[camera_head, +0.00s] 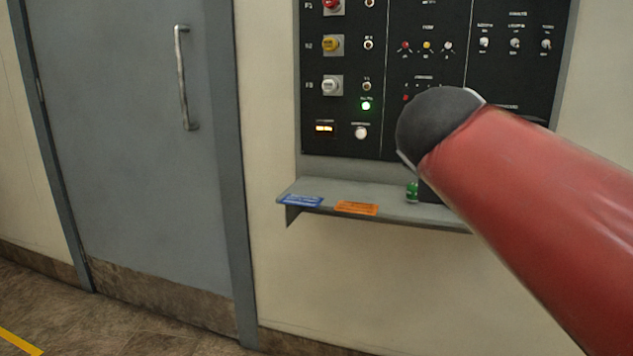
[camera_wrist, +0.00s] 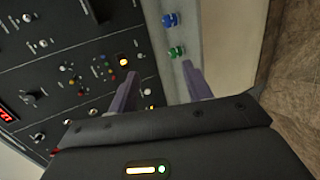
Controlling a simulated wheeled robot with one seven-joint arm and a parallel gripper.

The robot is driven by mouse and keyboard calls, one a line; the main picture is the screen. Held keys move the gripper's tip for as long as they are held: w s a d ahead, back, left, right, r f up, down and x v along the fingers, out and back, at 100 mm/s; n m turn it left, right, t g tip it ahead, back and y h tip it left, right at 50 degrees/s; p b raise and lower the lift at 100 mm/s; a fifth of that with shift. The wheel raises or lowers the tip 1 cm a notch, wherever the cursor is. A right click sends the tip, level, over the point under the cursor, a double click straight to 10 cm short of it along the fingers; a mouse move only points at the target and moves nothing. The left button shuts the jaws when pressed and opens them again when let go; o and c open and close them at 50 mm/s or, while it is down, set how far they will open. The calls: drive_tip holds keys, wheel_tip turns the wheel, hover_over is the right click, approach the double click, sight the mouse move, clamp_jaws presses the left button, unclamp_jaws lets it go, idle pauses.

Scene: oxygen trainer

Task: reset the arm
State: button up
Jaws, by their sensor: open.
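My gripper (camera_wrist: 158,70) shows in the wrist view with its two grey-purple fingers apart and nothing held between them. The fingers point toward the black control panel (camera_wrist: 75,60) and its grey edge. In the head view my red arm crosses the right side and covers the lower right part of the panel (camera_head: 338,130); my gripper is not visible there. I cannot tell how far the fingertips are from the panel.
A grey shelf (camera_head: 385,207) under the panel bears a blue label (camera_head: 300,200), an orange label (camera_head: 356,208) and a small green item (camera_head: 412,191). Blue (camera_wrist: 170,20) and green (camera_wrist: 176,52) items show near the fingers. A closed grey door (camera_head: 125,150) stands left.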

drive_tip(key=s+a+f+m+g+y, duration=0.1)
drive_tip(key=s+f+m, duration=0.3)
drive_tip(key=f, duration=0.5)
drive_tip(key=s+f+m+g+y, duration=0.2)
drive_tip(key=s+f+m, duration=0.3)
drive_tip(key=s+f, duration=0.3)
drive_tip(key=s+a+f+m+g+y, duration=0.1)
drive_tip(key=s+f+m+g+y, duration=0.1)
drive_tip(key=f, duration=0.9)
drive_tip(key=s+m+g, duration=0.1)
drive_tip(key=s+m, duration=0.1)
drive_tip(key=s, duration=0.1)
drive_tip(key=shift+s+a+f+m+g+p, duration=0.3)
drive_tip(key=shift+s+a, duration=0.05)
drive_tip(key=shift+s, duration=0.05)
